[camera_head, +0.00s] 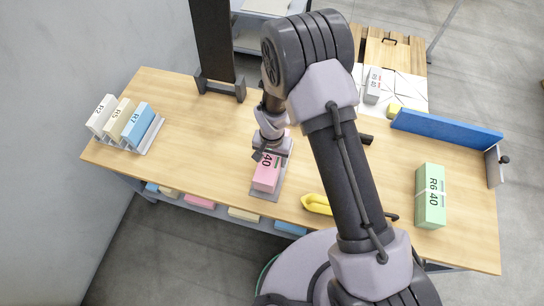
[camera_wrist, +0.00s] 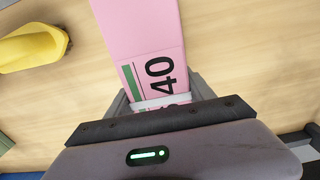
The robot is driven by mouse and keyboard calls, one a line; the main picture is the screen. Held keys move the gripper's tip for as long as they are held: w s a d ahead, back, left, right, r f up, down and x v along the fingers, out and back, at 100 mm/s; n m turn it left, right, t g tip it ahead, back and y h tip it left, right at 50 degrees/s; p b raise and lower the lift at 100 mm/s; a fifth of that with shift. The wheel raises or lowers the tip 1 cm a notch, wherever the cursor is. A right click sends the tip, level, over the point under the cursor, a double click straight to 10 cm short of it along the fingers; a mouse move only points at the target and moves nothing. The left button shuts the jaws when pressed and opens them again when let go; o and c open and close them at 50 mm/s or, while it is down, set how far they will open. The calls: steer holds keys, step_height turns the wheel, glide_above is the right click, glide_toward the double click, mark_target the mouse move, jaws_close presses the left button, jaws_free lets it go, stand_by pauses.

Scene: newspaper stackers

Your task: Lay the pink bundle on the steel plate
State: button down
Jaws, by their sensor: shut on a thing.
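The pink bundle (camera_head: 266,174) is a long block with a white band and a black "40" on its face. It hangs in my gripper (camera_head: 271,150), which is shut on its upper end near the table's front edge. In the wrist view the pink bundle (camera_wrist: 140,45) runs away from my gripper (camera_wrist: 158,108), with the white band close to the jaws. A grey metal plate (camera_head: 284,178) shows along the bundle's right and lower edges in the head view. I cannot tell whether the bundle touches it.
A yellow curved object (camera_head: 316,204) lies right of the bundle, and a green bundle (camera_head: 430,195) lies further right. A blue fence (camera_head: 446,130) stands behind it. A rack at left holds white, cream and blue bundles (camera_head: 137,124). The table's left middle is clear.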

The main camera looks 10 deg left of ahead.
steer(key=shift+f+b, duration=0.35)
steer(key=shift+f, duration=0.5)
steer(key=shift+f+b, duration=0.55)
steer(key=shift+f, duration=0.05)
steer(key=shift+c, duration=1.4)
jaws_free()
steer(key=d+r+m+t+y+p, duration=0.1)
steer(key=d+r+p, duration=0.25)
steer(key=r, duration=1.35)
steer(key=d+r+t+p, duration=0.1)
steer(key=d+r+p, duration=0.25)
steer(key=r, duration=1.45)
steer(key=s+d+r+m+t, duration=0.1)
steer(key=s+d+r+t, duration=0.1)
steer(key=s+d+r, duration=0.2)
steer(key=s+d+r+t+y, duration=0.1)
steer(key=s+d+r, duration=0.4)
steer(key=s+r, duration=0.4)
steer(key=s, duration=0.2)
steer(key=shift+s+r+m+t, duration=0.15)
steer(key=shift+s+m+t, duration=0.2)
steer(key=shift+m+t, duration=0.05)
